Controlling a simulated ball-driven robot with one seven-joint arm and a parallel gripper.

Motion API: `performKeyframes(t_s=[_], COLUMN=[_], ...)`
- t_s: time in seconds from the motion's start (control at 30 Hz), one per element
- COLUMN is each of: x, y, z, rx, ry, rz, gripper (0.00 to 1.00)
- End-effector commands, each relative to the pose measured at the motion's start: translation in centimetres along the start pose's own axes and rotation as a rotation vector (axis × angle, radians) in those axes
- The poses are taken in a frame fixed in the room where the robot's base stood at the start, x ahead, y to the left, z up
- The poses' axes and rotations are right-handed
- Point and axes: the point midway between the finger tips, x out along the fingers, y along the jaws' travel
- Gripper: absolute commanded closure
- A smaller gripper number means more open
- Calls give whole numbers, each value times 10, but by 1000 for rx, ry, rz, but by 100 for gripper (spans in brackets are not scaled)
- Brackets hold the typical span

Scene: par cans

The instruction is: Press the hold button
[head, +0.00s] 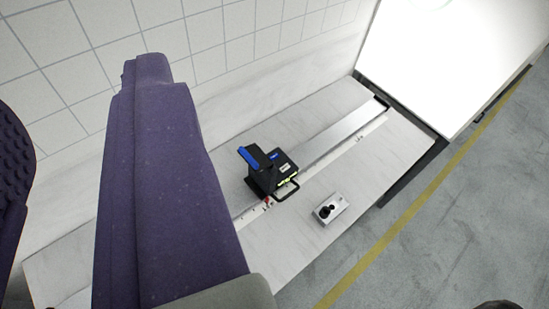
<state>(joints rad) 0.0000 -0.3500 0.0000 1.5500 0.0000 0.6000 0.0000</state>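Two purple fingers of my gripper (78,100) fill the left side of the view. The left one has a bumpy face and is cut off by the picture edge. A gap with bare wall shows between them, so my gripper looks open and empty. A small silver box (340,202) with dark round controls sits on the pale bench, right of my gripper and apart from it. I cannot read any label, so I cannot tell which control is the hold button. A black device (268,178) with a blue lever (249,158) stands on the bench, left of the box.
A metal rail (340,135) with a ruled strip runs along the pale bench (400,150). A bright white panel (440,50) stands at the top right. A tiled wall (230,40) rises behind. Grey floor with a yellow line (415,205) lies clear on the right.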

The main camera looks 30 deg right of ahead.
Motion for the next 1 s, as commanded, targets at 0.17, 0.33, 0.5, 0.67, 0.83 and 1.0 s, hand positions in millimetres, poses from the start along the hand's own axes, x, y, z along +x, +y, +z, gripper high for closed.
performKeyframes(t_s=[0.17,0.33,0.5,0.67,0.83,1.0], x=[0,0,0,0,0,0], y=[0,0,0,0,0,0], z=[0,0,0,0,0,0], rx=[0,0,0,0,0,0], ry=[0,0,0,0,0,0], rz=[0,0,0,0,0,0], gripper=[62,85,100,100,100,100])
